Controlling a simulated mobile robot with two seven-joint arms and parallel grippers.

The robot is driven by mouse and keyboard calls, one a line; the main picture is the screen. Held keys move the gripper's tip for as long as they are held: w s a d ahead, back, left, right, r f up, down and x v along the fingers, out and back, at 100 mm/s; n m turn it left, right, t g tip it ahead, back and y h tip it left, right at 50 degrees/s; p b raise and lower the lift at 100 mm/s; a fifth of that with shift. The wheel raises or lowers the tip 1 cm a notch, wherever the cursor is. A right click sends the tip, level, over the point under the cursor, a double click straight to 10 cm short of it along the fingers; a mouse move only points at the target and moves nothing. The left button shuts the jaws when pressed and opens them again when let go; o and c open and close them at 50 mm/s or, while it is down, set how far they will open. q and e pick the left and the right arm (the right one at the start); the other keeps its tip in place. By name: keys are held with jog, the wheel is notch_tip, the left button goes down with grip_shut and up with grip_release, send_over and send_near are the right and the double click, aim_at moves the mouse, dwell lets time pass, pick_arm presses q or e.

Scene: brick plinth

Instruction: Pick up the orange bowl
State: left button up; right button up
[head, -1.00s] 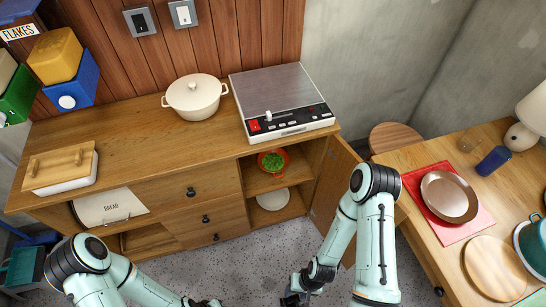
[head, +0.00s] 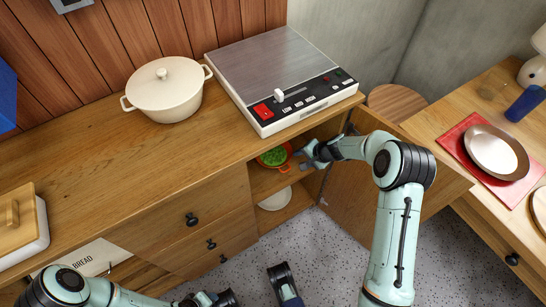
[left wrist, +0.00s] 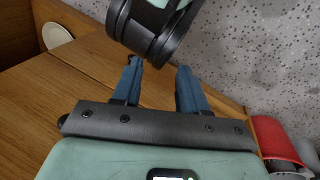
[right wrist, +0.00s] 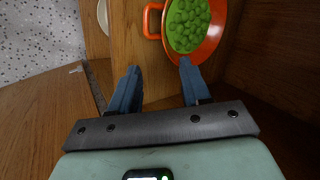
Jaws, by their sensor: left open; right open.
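The orange bowl (head: 288,149) sits on the upper shelf inside the open cabinet and holds something green. In the right wrist view the bowl (right wrist: 210,46) is just beyond the fingertips at the top, with an orange loop handle on its left side. My right gripper (right wrist: 158,68) is open and empty, and does not appear to hold the bowl. In the head view my right gripper (head: 306,155) is at the cabinet opening, just right of the bowl. My left gripper (left wrist: 158,70) is open and empty, low in front of the drawers.
A white plate (head: 275,199) lies on the shelf below. The counter above carries a white pot (head: 165,92) and a silver-topped appliance (head: 275,70). A side table stands at right.

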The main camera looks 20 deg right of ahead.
aim_at(280, 156)
jog(key=x, duration=0.3)
jog(key=shift+s, duration=0.1)
jog(key=b+x, duration=0.1)
jog(key=x, duration=0.3)
jog(key=shift+w+a, duration=0.25)
jog(key=shift+w+a+f+b, duration=0.1)
jog(key=shift+w+f+b, duration=0.2)
jog(key=shift+f, duration=0.1)
pick_arm(q)
jog(key=w+f, duration=0.1)
jog(key=w+a+f, duration=0.1)
jog(key=shift+w+a+t, duration=0.15)
jog(key=shift+w+t, duration=0.2)
jog(key=shift+t, duration=0.05)
pick_arm(e)
jog(key=shift+s, duration=0.1)
grip_shut()
